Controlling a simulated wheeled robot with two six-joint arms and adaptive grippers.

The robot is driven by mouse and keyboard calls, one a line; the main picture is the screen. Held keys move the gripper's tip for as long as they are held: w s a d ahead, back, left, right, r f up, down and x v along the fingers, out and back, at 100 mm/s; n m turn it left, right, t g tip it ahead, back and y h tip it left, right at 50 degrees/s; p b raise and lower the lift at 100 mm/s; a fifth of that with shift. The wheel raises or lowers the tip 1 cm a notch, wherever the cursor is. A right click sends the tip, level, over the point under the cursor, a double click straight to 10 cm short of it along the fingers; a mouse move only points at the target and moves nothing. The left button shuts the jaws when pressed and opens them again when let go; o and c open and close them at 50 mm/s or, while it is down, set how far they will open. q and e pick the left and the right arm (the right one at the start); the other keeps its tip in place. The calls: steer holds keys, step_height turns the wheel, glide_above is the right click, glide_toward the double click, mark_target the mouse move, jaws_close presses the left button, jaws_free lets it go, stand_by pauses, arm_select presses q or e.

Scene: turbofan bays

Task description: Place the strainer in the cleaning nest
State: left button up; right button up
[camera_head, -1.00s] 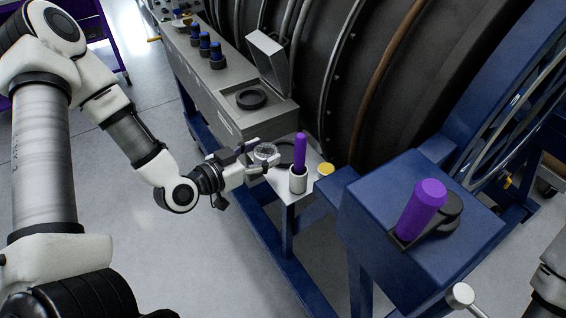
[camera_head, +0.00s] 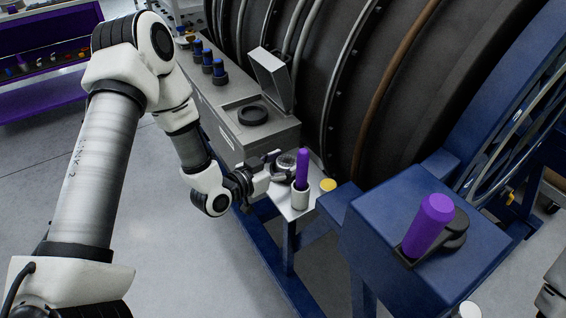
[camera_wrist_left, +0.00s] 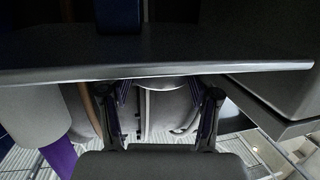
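The strainer (camera_head: 285,161), a small round grey piece with a darker rim, is between the fingers of my left gripper (camera_head: 276,165) above the small side table (camera_head: 291,213). In the left wrist view the two fingers (camera_wrist_left: 160,105) stand apart, with the edge of a pale round piece (camera_wrist_left: 160,82) between their tips. The gripper looks shut on it, though the contact is small and dark. A black ring nest (camera_head: 252,115) sits in the top of the grey bench box, under a raised lid (camera_head: 271,76). It looks empty. My right gripper is out of view.
Blue-capped bottles (camera_head: 207,60) line the grey box. A purple cylinder (camera_head: 429,224) stands on the blue stand (camera_head: 382,225). The large dark engine casing bounds the back.

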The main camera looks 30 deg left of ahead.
arm_select(q)
steer(key=shift+o, duration=0.7)
steer(key=shift+r, duration=0.3)
steer(key=p+v, duration=0.3)
steer(key=v, duration=0.8)
steer(key=s+d+f+n+g+y, duration=0.1)
steer(key=s+d+f+g, duration=0.3)
steer(key=f, duration=0.4)
steer(key=s+d+f+n+g, duration=0.1)
steer(key=s+f+g, duration=0.4)
steer(key=f, duration=0.2)
steer(key=s+f+n+g+y, duration=0.2)
steer(key=s+f+g+y, duration=0.2)
steer(key=s, duration=0.7)
step_height(320, 180, down, 4)
steer(key=shift+s+d+r+g, duration=0.25)
steer(key=shift+d+g, duration=0.1)
steer(key=shift+g, duration=0.65)
